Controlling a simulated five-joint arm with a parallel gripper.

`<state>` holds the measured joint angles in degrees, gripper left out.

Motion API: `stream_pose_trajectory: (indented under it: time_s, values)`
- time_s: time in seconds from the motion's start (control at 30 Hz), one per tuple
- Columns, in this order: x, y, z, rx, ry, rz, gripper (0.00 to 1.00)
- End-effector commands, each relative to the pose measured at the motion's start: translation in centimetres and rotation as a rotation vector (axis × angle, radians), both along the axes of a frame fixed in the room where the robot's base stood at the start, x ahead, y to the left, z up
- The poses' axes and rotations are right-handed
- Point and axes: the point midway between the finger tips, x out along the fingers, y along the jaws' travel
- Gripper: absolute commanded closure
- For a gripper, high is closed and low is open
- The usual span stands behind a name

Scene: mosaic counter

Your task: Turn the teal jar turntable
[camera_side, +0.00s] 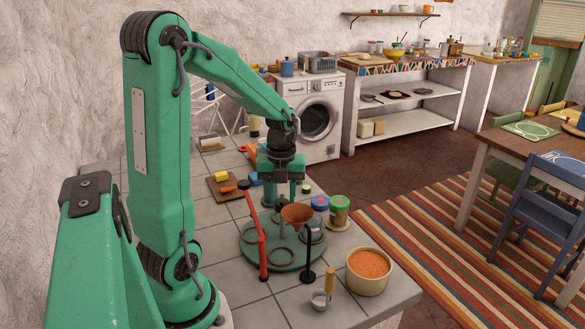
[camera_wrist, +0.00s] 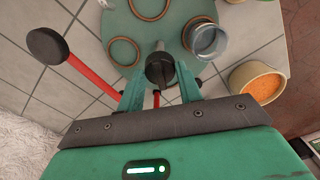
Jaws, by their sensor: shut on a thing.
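The teal turntable (camera_side: 257,259) is a round disc on the tiled counter; it also shows in the wrist view (camera_wrist: 170,27). My gripper (camera_side: 279,203) points down at its far side. In the wrist view my gripper (camera_wrist: 160,94) has its two teal fingers on either side of a dark knob (camera_wrist: 160,70), with a bit of red below it; the exact contact is hidden. A red lever (camera_side: 262,240) with a black knob stands at the disc's left.
A bowl of orange grains (camera_side: 368,270) stands at the right, near the counter's edge. A board (camera_side: 226,190) with food lies behind left.

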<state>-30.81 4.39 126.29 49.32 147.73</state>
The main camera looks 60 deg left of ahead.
Motion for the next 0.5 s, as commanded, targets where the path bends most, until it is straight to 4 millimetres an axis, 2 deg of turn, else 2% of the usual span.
stream_pose_trajectory:
  time_s: [0.5]
  values:
    - [0.01,0.02,0.07,0.001,0.0,-0.238,1.0]
